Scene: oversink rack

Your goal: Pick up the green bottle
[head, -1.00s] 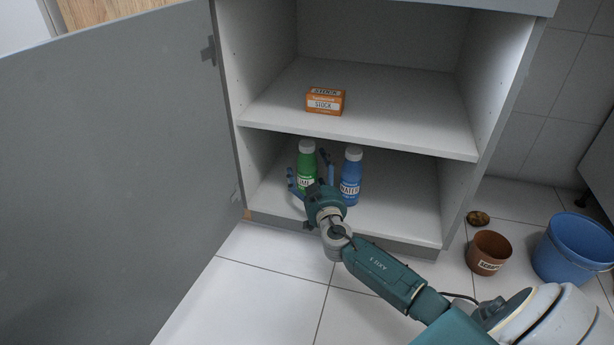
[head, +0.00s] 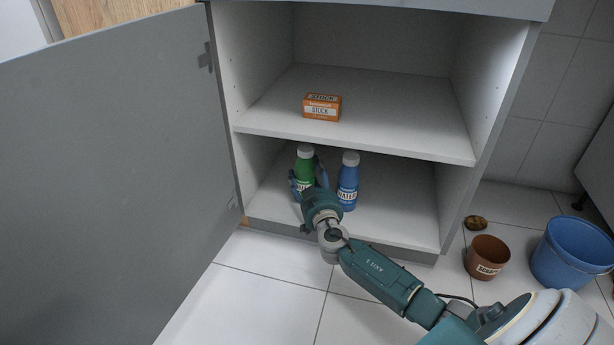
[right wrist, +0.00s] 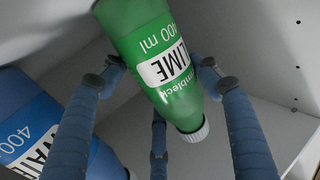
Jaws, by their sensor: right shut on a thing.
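The green bottle (head: 305,168), with a white cap and a white label, stands on the lower shelf of the open cabinet. My right gripper (head: 309,178) reaches in from the front with its blue fingers on both sides of the bottle. In the right wrist view the green bottle (right wrist: 160,65) lies between the fingers, its label reading LIME; the gripper (right wrist: 160,85) is shut on it. The head view does not show clearly whether the bottle's base touches the shelf. My left gripper is not in view.
A blue bottle (head: 348,182) labelled WATER stands close to the right of the green one; it also shows in the right wrist view (right wrist: 40,125). An orange STOCK box (head: 322,107) sits on the upper shelf (head: 400,115). A brown pot (head: 487,257) and blue bucket (head: 573,252) stand on the floor at right.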

